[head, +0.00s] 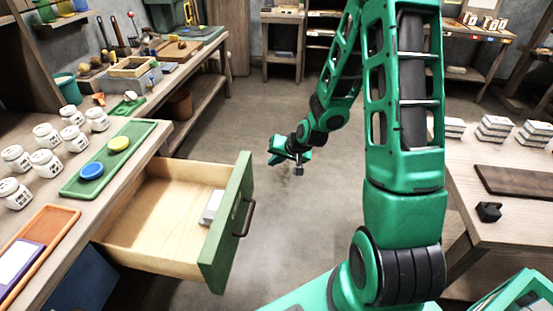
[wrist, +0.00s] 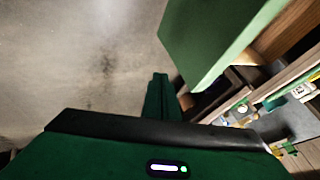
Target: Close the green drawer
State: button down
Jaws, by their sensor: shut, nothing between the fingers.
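The green drawer (head: 227,225) is pulled far out of the left workbench in the head view. Its green front has a dark handle (head: 244,218), and its pale wooden inside holds a small stack of whitish blocks (head: 212,206). My gripper (head: 273,158) is shut and empty, over the floor beyond and to the right of the drawer front, apart from it. In the wrist view my shut fingers (wrist: 159,82) point toward the floor, with the green drawer front (wrist: 215,38) at upper right. The handle does not show clearly there.
The left workbench (head: 125,172) holds a green tray (head: 110,158) with blue and yellow discs, white jars and an orange tray (head: 40,255). A table (head: 510,232) with stacked blocks stands at right. The floor (head: 275,235) right of the drawer is clear.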

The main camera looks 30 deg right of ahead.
jog(key=w+a+f, duration=0.4)
jog(key=w, duration=0.1)
dwell(0.3)
jog(key=shift+w+a, duration=0.1)
